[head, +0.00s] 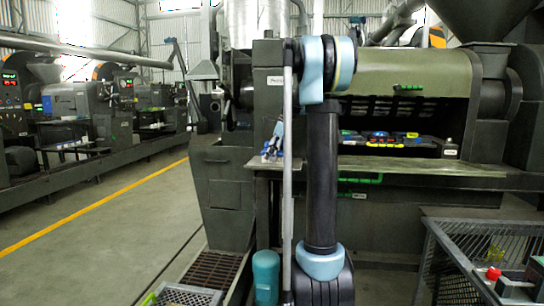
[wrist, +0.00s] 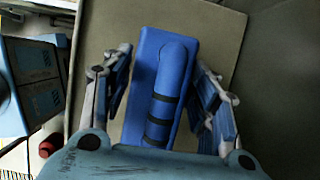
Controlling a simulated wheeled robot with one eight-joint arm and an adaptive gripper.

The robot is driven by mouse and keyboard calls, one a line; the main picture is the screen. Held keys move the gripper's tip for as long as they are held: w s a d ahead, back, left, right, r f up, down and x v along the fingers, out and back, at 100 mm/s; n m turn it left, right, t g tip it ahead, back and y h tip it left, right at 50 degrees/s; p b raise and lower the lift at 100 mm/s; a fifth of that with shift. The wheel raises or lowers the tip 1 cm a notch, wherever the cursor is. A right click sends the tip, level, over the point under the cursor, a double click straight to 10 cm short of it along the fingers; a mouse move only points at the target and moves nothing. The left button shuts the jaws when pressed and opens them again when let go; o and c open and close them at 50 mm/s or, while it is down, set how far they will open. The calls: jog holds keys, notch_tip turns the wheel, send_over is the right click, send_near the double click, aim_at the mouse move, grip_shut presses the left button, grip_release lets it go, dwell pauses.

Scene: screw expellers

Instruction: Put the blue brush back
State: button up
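The blue brush (wrist: 172,75) lies on a grey-beige panel (wrist: 215,30) in the wrist view. It has a flat blue base and a rounded handle with dark bands. My gripper (wrist: 163,95) is open, with one finger on each side of the brush; gaps show between the fingers and its sides. The near end of the brush is hidden behind my gripper's body. In the head view my gripper (head: 274,145) is small, above the left end of the metal ledge (head: 400,167); I cannot make out the brush clearly there.
A recessed shelf with several coloured items (head: 380,138) lies right of my arm. Blue-grey boxes (wrist: 32,80) and a red knob (wrist: 48,147) are at the wrist view's left. A mesh-sided cart (head: 455,260) stands at the front right. The aisle floor (head: 95,215) is clear.

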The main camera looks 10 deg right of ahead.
dwell(0.3)
jog(key=v, duration=1.2)
jog(key=shift+r, duration=0.1)
jog(key=s+a+f+n+h, duration=0.15)
jog(key=s+f+n, duration=0.5)
jog(key=s, duration=0.65)
jog(key=s+a+f+n+h, duration=0.15)
jog(key=s+f+n, duration=0.45)
jog(key=s, duration=0.6)
jog(key=s+f+n+h, duration=0.1)
jog(key=s+f+n, duration=0.8)
jog(key=s+f, duration=0.9)
notch_tip(320, 180, down, 4)
jog(key=shift+d+r+t, duration=0.15)
jog(key=shift+d+t, duration=0.25)
jog(key=shift+s, duration=0.1)
jog(key=shift+w+f, duration=0.2)
jog(key=shift+w, duration=0.25)
